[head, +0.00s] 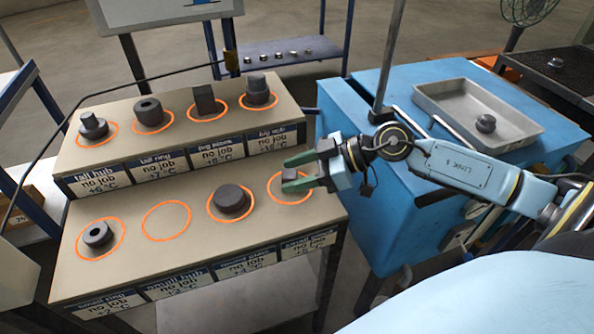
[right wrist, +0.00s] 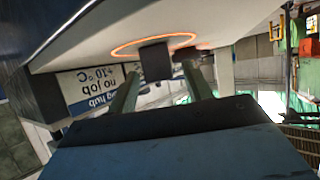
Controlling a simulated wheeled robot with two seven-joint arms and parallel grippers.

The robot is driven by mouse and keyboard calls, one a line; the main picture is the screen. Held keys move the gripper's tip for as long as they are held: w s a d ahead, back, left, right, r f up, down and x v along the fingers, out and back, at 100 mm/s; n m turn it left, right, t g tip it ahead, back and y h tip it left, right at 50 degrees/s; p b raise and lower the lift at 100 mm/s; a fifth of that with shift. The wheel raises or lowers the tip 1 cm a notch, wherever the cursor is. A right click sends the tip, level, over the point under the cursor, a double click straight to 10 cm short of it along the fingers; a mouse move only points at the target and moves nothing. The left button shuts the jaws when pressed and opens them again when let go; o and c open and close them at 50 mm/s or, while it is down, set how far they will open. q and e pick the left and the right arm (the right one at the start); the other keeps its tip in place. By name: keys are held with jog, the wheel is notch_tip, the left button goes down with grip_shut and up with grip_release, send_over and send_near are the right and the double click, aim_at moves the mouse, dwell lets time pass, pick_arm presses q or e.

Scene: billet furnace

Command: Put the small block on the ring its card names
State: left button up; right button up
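The small block (head: 290,177) is a dark grey cube within the orange ring (head: 273,193) at the right end of the bench's lower step. My right gripper (head: 299,174) has its green fingers spread at this ring, one on each side of the block. In the right wrist view, the dark block (right wrist: 156,62) shows between the fingertips, with a gap visible on the right. The card (head: 309,243) below that ring is too small to read surely. My left gripper is not in view.
The lower step also holds a small ring (head: 97,234), an empty orange ring (head: 167,221) and a squat round part (head: 231,199). Several dark parts stand on the upper step. A grey tray (head: 440,88) on the blue cabinet holds one small part (head: 486,123).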

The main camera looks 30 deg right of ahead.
jog(key=shift+r, duration=0.1)
jog(key=p+v, duration=0.1)
jog(key=v, duration=0.4)
jog(key=shift+d, duration=0.1)
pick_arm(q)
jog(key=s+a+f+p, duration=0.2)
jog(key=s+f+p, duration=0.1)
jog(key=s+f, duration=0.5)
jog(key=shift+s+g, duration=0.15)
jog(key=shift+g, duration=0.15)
pick_arm(e)
jog(key=v, duration=0.7)
